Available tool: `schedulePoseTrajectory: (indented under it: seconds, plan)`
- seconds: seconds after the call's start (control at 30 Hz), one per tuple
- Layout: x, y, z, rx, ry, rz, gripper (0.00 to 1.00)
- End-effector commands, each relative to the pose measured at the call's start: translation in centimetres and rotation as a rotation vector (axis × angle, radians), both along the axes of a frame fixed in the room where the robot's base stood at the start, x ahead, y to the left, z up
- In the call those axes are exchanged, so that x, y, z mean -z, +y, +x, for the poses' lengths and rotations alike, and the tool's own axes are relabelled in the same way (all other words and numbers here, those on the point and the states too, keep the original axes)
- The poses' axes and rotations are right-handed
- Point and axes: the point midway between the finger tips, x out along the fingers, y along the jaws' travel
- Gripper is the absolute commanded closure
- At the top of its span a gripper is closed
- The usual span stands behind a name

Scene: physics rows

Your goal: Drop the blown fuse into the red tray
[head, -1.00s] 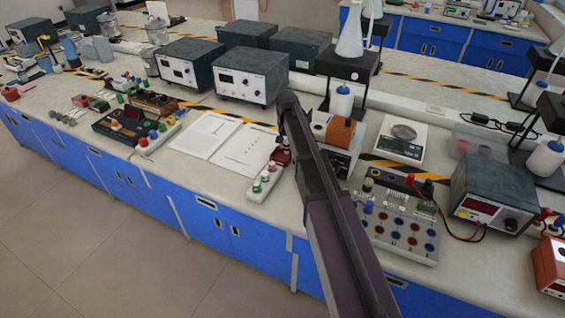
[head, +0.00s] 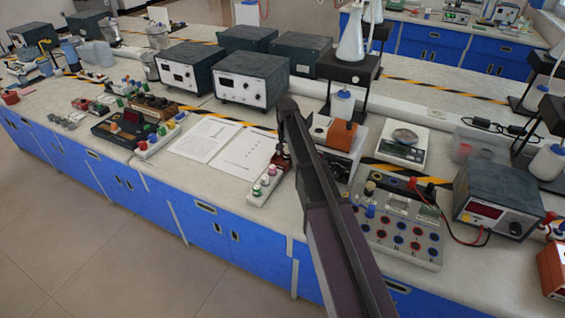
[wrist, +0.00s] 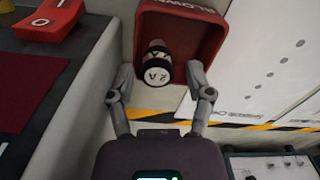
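In the wrist view the red tray (wrist: 217,42) lies beyond my fingertips, with upside-down lettering on its far wall. The blown fuse (wrist: 156,62), a dark and white cylinder with "2A" on its near end, shows against the tray's inside. My gripper (wrist: 160,68) is open, with one finger on each side of the fuse and a visible gap to both. I cannot tell whether the fuse rests on the tray floor or is just above it. In the head view my arm partly hides the gripper and tray.
White papers (head: 222,142) lie left of my arm, beside a white strip with coloured knobs (head: 264,186). A board with blue and red sockets (head: 402,230) and a digital scale (head: 404,143) are on the right. Grey instrument boxes (head: 252,78) stand behind.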

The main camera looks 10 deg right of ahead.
Motion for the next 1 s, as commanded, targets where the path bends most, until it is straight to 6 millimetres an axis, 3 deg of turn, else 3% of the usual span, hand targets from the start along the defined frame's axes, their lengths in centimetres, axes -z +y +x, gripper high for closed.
schedulePoseTrajectory:
  seconds: [0.53, 1.0]
  plan:
    - [-0.5, -0.4, -0.1, 0.003, 0.003, -0.006, 0.22]
    - [-3.9, -0.3, -0.2, 0.003, 0.004, -0.006, 0.22]
